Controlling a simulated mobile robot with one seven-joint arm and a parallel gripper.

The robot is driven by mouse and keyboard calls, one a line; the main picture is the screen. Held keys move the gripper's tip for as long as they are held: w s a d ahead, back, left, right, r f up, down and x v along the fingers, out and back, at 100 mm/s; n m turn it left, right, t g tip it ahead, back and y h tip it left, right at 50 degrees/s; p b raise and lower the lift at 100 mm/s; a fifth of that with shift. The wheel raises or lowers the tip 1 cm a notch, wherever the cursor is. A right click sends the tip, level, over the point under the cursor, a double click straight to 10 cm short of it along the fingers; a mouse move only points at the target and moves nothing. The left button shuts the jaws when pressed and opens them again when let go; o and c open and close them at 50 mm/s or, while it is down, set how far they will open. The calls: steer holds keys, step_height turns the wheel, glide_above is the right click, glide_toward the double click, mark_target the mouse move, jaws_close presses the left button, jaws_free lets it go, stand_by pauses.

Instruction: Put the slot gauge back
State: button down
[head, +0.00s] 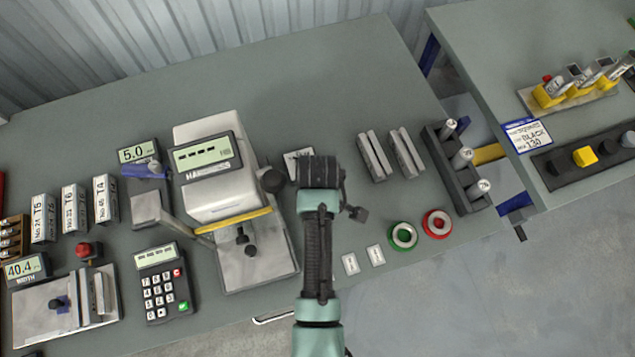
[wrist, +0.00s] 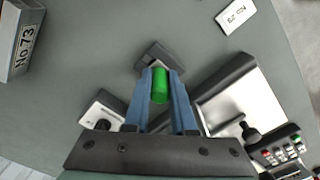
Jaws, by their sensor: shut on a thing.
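My gripper (wrist: 160,84) is shut on a green cylindrical piece, which I take to be the slot gauge (wrist: 160,88). Only this green part shows clearly, between the two blue fingers in the wrist view. A dark grey block (wrist: 154,56) lies just beyond the fingertips. I cannot tell whether it is joined to the green piece or stands beneath it. In the head view my wrist and arm hide the fingers and the held piece, over the middle of the table to the right of the white measuring instrument (head: 207,195).
Two grey slotted blocks (head: 374,156) and a dark rack (head: 438,155) of cylinders stand right of my arm. Green (head: 393,236) and red (head: 424,223) rings lie in front. A keypad (head: 146,258) and labelled boxes (head: 106,215) are left. A second table (head: 475,40) stands beyond a gap.

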steer(key=shift+f, duration=0.2)
steer(key=c, duration=0.7)
jaws_free()
steer(key=shift+w, duration=0.1)
steer(key=shift+c, duration=0.2)
step_height(320, 180, up, 11)
steer(key=shift+r, duration=0.2)
steer(key=shift+r+p, duration=0.45)
steer(key=shift+r, duration=0.25)
